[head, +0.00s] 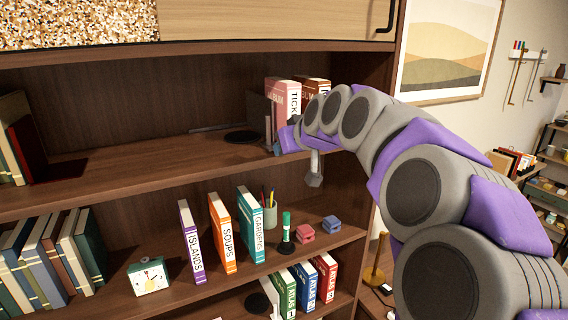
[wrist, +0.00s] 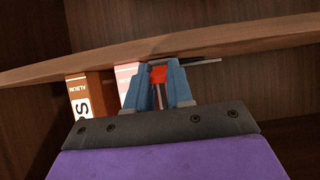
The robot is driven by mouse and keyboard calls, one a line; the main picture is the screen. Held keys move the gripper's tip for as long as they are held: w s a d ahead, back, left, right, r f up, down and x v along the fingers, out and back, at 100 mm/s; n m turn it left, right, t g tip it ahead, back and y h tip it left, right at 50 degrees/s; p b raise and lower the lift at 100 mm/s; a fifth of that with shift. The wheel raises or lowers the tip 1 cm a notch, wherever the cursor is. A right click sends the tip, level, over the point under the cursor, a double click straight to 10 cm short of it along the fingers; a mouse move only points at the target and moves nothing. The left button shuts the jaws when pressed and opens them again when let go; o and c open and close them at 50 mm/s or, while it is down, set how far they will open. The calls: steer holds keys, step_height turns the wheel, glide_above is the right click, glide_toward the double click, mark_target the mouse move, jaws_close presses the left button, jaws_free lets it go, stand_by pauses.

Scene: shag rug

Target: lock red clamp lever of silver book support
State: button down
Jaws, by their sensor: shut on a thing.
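My gripper (head: 283,140) is at the front edge of the upper shelf, beside the upright books. In the wrist view its two blue fingers (wrist: 162,86) are closed around the red clamp lever (wrist: 158,74). The lever's red part shows between the fingertips; the rest is hidden by them. In the head view the gripper and arm hide the lever. A thin grey bar (wrist: 203,62) shows beside the fingers in the wrist view and may be part of the silver book support. Whether the lever is locked cannot be told.
A pink book (head: 283,98) and a brown book (head: 316,82) stand right behind the gripper. A dark round base (head: 245,137) lies on the shelf to the left. The upper shelf board (head: 130,172) is bare in its middle. The lower shelf holds books, a clock (head: 149,276) and small objects.

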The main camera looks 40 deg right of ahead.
steer(key=f+t+b, duration=0.1)
steer(key=b, duration=0.1)
steer(key=t+b, duration=0.1)
steer(key=b, duration=0.2)
steer(key=shift+s+f+t+h, duration=0.2)
steer(key=shift+f+t+h, duration=0.1)
steer(key=shift+f+t, duration=0.1)
steer(key=c, duration=1)
jaws_free()
steer(key=v, duration=1.7)
steer(key=shift+s+f, duration=0.15)
steer(key=shift+s, duration=0.15)
